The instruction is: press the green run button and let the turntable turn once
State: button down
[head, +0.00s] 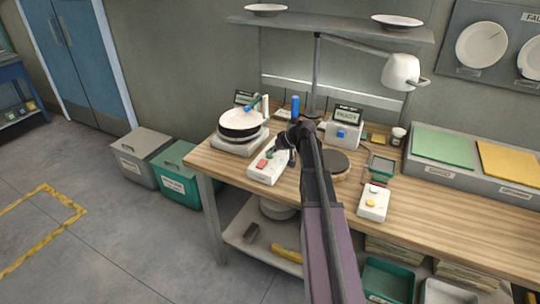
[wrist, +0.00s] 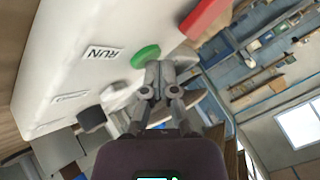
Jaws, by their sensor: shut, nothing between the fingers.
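The white control box (head: 264,176) stands on the bench near its left front, with a red button (head: 262,164). In the wrist view, its green button (wrist: 145,56) sits beside a label reading RUN, and the red button (wrist: 205,18) is at upper right. My gripper (wrist: 152,72) is shut and empty, its fingertips right at the green button's lower edge; I cannot tell whether they press it. In the head view, my gripper (head: 274,150) hides most of the green button. The turntable (head: 238,145) carries a white plate (head: 239,119) with a dark rim, behind the box.
A round dark pad (head: 336,164) and a second white box with a yellow button (head: 373,203) lie right of my arm. A device with a lit screen (head: 347,115) and a lamp (head: 400,72) stand behind. Bins (head: 178,170) sit on the floor at left.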

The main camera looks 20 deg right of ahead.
jog(key=shift+r, duration=0.1)
jog(key=shift+r+p, duration=0.8)
jog(key=shift+p, duration=0.1)
jog(key=shift+r, duration=0.1)
jog(key=shift+r+p, duration=2.4)
jog(key=shift+p, duration=0.1)
jog(key=shift+s+a, duration=0.1)
jog(key=s+a+f+g+h, duration=0.2)
jog(key=s+a+g+h, duration=0.1)
jog(key=s+a, duration=0.8)
jog(key=s+a+f+g+h, duration=0.3)
jog(key=s+a, duration=0.8)
jog(key=s, duration=0.3)
jog(key=shift+s+a+f+g, duration=0.15)
jog(key=shift+a+f+g, duration=0.15)
jog(key=shift+f, duration=0.05)
dwell(0.5)
